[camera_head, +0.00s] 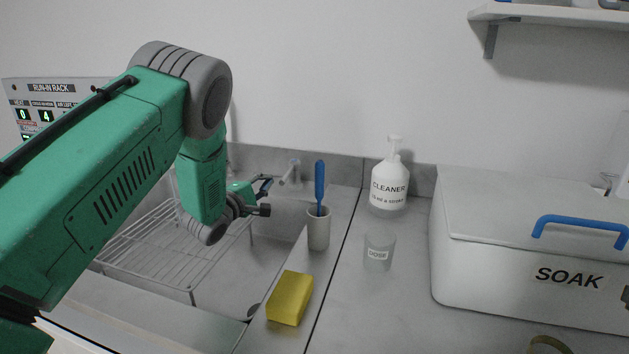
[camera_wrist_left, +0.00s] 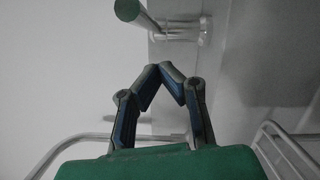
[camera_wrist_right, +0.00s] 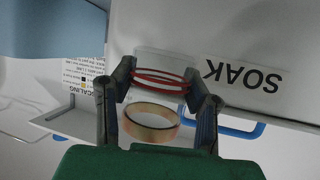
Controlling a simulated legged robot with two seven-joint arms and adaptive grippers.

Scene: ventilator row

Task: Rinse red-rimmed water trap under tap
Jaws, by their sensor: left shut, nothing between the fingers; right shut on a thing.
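The red-rimmed water trap (camera_wrist_right: 160,80) is a clear cup with red rings, seen in the right wrist view. My right gripper (camera_wrist_right: 162,82) is shut on it, with one finger on each side, in front of the SOAK box. My left gripper (camera_head: 264,197) is shut and empty over the sink, beside the tap (camera_head: 290,172). In the left wrist view its fingertips (camera_wrist_left: 172,72) meet, and a round green-ended fitting on a pale stem (camera_wrist_left: 150,20), apparently at the tap, shows beyond them.
A wire rack (camera_head: 165,250) stands in the sink (camera_head: 270,258). A brush in a cup (camera_head: 318,230), yellow sponge (camera_head: 289,298), dose cup (camera_head: 379,252) and cleaner bottle (camera_head: 389,190) stand right of it. The SOAK box (camera_head: 480,270) and a tan ring (camera_head: 548,345) are farther right.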

